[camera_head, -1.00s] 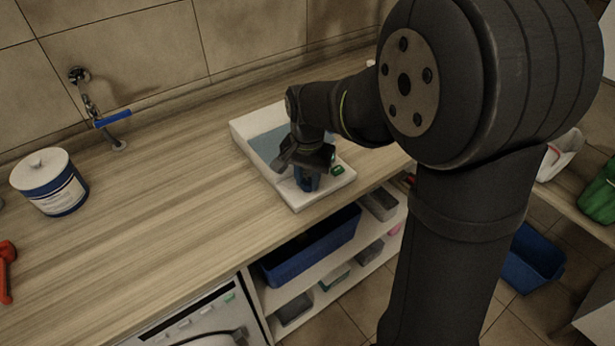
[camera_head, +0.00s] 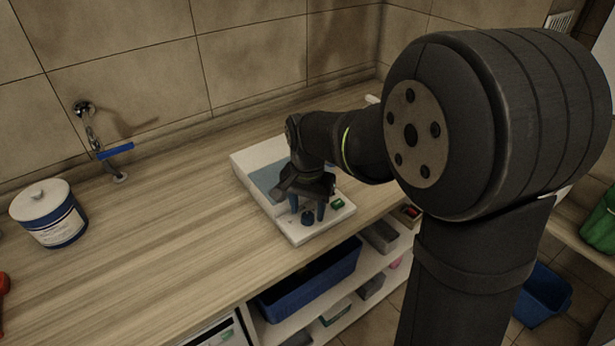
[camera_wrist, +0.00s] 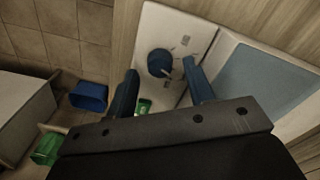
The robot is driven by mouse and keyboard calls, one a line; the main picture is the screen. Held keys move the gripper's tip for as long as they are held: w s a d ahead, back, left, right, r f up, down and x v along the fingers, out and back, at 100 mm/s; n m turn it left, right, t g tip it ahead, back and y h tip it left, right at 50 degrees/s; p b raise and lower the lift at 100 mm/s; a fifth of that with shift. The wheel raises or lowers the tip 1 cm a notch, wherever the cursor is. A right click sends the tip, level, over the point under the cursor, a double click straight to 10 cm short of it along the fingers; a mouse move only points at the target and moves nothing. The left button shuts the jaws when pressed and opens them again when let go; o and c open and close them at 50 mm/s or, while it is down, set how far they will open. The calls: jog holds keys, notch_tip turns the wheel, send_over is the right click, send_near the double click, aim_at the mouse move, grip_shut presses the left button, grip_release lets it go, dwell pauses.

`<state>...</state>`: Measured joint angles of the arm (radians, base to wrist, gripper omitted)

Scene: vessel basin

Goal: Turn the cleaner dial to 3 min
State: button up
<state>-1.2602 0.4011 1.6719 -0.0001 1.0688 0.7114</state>
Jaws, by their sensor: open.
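The cleaner (camera_head: 243,158) is a white box with a grey-blue basin on the wooden counter. Its front panel (camera_head: 290,229) carries a blue round dial (camera_head: 308,219) and a small green display (camera_head: 337,203). My gripper (camera_head: 308,208) is open, its blue fingers pointing down just above the dial. In the wrist view the dial (camera_wrist: 159,63) appears between the two spread fingers (camera_wrist: 160,70), with a gap on each side. Small grey marks sit beside the dial, too small to read. The green display (camera_wrist: 143,106) is partly hidden by the gripper there.
A blue and white tub (camera_head: 48,214) and a wall tap with a blue lever (camera_head: 115,150) are at the left. A shelf with a blue bin (camera_head: 310,283) lies below the counter.

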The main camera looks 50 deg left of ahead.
aim_at(307, 215)
notch_tip(307, 215, up, 16)
dwell(0.3)
dwell(0.5)
notch_tip(307, 215, down, 18)
jog(key=shift+r, duration=0.25)
dwell(0.3)
